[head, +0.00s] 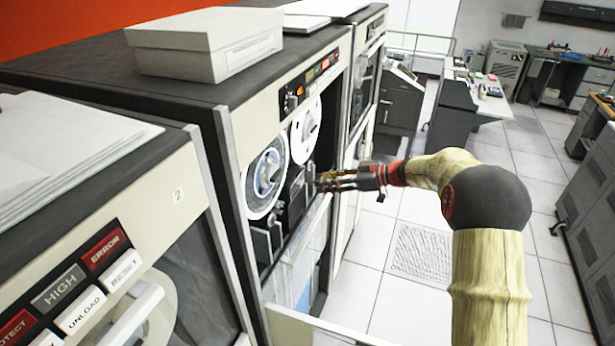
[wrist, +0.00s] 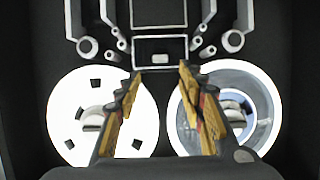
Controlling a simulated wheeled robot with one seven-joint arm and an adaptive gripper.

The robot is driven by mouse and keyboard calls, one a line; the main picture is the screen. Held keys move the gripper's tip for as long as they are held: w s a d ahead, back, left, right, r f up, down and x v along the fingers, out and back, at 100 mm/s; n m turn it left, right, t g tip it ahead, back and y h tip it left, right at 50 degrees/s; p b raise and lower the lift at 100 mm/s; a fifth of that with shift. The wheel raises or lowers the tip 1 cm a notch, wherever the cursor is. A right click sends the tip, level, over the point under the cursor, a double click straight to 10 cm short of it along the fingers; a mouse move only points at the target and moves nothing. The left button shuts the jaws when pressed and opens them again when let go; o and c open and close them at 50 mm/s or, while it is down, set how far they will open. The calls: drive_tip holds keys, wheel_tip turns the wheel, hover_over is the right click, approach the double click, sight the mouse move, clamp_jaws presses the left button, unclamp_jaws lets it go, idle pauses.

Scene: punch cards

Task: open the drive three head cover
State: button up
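The dark head unit, which I take for the head cover (head: 296,200), sits beside the reels. In the wrist view, the head cover area (wrist: 160,45) shows as a grey-edged block above both reels. My gripper (head: 318,182) reaches in front of it. The fingers (wrist: 160,76) are apart, with nothing between them, near the block's lower edge. Contact cannot be told.
Drive two (head: 178,195), with its button panel, stands in the near left. A grey box (head: 207,45) lies on top of drive three. The lowered clear window (head: 300,262) hangs below the reels. Tiled floor (head: 400,305) is free to the right.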

sight(302, 182)
drive_tip(key=x, duration=0.7)
drive_tip(key=shift+w+a+p, duration=0.1)
drive_tip(key=shift+a+p, duration=0.15)
drive_tip(key=shift+p, duration=0.15)
clamp_jaws()
